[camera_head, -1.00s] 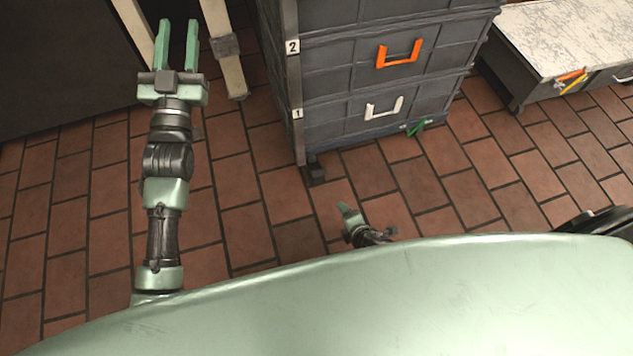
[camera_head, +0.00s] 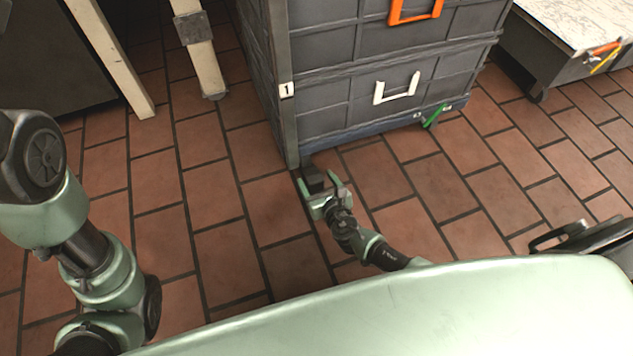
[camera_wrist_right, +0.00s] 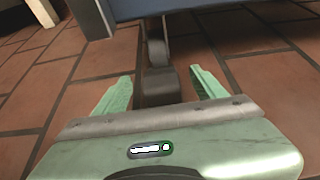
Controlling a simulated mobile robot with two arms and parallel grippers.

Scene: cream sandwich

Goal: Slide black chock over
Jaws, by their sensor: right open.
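The black chock (camera_head: 314,183) is a small dark block on the tiled floor at the near left corner of the grey crate stack (camera_head: 345,105). My right gripper (camera_head: 318,178) is low at the floor, open, with its fingers on either side of the chock. In the right wrist view the chock (camera_wrist_right: 160,88) sits between the two open green fingers (camera_wrist_right: 159,75), with visible gaps on both sides. A dark caster wheel (camera_wrist_right: 156,50) stands right behind it. My left arm is at the left edge, and its gripper is out of view.
The stack has an orange handle (camera_head: 415,10), a white handle (camera_head: 397,87) and a green lever (camera_head: 435,115) low at its front. A worn white-topped bench (camera_head: 580,20) stands at the right. Pale legs (camera_head: 112,55) stand at the back left. The floor in front is clear.

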